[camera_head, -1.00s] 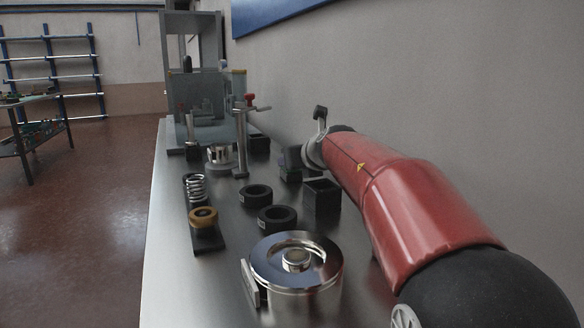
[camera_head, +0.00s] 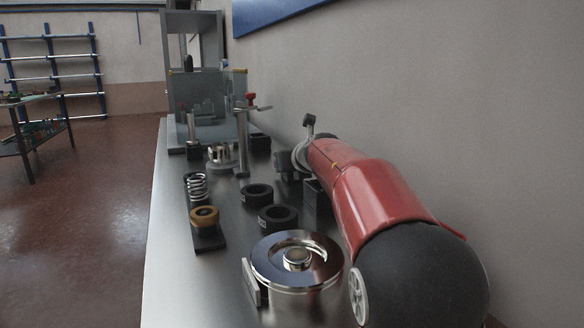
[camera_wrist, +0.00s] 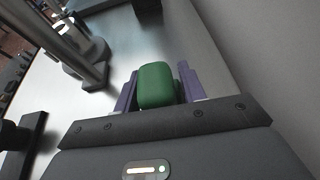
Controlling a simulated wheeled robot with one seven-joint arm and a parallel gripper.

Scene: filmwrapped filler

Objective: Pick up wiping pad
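A green block-shaped pad with rounded edges, which I take for the wiping pad (camera_wrist: 157,86), stands between the two purple fingers of my gripper (camera_wrist: 159,80) in the wrist view. The fingers lie close along its left and right sides. Whether they press on it or a small gap remains cannot be told. A grey surface shows behind and around the pad. In the head view my red arm reaches along the wall side of the bench. My fingers and the pad are hidden there.
The metal bench (camera_head: 180,280) holds a metal post stand (camera_head: 242,140), black rings (camera_head: 278,217), a spring block (camera_head: 197,188) and a shiny round pot (camera_head: 297,262). A grey frame fixture (camera_head: 196,50) stands at the far end. The wall is close on the right. Floor lies open left.

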